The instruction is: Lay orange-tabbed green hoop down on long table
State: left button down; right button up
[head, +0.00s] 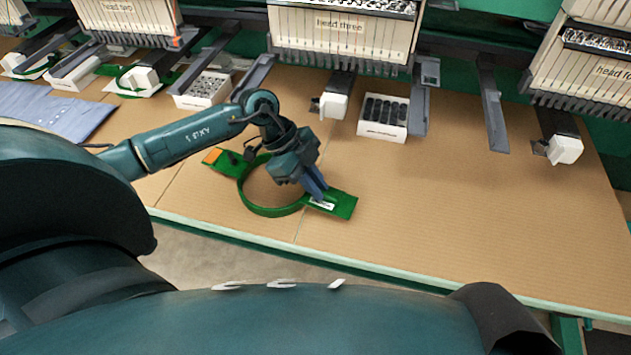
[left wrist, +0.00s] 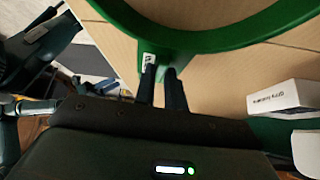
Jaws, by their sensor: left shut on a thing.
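The green hoop (head: 268,211) is in the left middle of the head view, over the long table (head: 430,220) near its front edge. Its orange tab (head: 212,156) points to the far left, and a green end plate (head: 343,205) with a white label points to the near right. My left gripper (head: 319,195) is shut on the hoop at the labelled end. The hoop looks roughly flat and low, but I cannot tell whether it touches the table. In the left wrist view the hoop (left wrist: 205,42) curves across the top, beyond the fingers (left wrist: 160,72). My right gripper is not in view.
A white box of black spools (head: 380,131) and another white box (head: 199,101) stand at the back, below the machine heads (head: 340,35). A green hoop with a white sewing arm (head: 139,78) is at back left. Blue cloth (head: 50,110) lies left. The table's right side is clear.

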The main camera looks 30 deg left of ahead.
pick_arm(q)
jog(key=c, duration=1.4)
grip_release()
jog(key=shift+f, duration=0.1)
jog(key=b+v, duration=0.1)
jog(key=v, duration=1.2)
